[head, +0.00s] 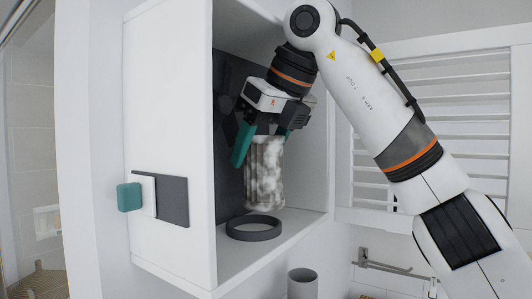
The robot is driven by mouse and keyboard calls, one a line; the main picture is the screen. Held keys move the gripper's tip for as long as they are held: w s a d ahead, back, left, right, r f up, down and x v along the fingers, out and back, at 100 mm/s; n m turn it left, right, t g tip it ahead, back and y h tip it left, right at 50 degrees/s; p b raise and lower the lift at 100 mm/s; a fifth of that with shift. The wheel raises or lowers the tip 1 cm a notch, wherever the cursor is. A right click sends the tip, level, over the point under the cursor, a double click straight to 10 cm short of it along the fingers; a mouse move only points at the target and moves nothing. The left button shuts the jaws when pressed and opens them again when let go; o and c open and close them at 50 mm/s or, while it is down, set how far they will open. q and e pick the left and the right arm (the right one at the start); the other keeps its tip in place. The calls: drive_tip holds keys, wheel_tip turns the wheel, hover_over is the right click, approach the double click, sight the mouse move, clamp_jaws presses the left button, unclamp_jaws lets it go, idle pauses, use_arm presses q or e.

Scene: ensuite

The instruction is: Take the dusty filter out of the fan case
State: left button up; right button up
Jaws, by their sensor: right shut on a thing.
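The dusty filter (265,172) is a pleated, grey-white mottled cylinder. My right gripper (254,148) reaches in from above with teal fingers and is shut on the filter's upper part. One teal finger shows at the filter's left side; the other finger is mostly hidden. A dark ring (254,228) lies on the case floor, just in front of and below the filter. I cannot tell whether the filter's bottom touches the case floor. My left gripper is out of view.
A dark plate with a teal knob (129,197) sticks out from the case's left side. A grey cylinder (302,283) stands below the case. A white slatted shutter (450,95) and a metal rail (385,264) are on the right. The case front is open.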

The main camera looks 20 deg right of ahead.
drive_tip(key=shift+s+r, duration=0.1)
drive_tip(key=shift+r, duration=0.45)
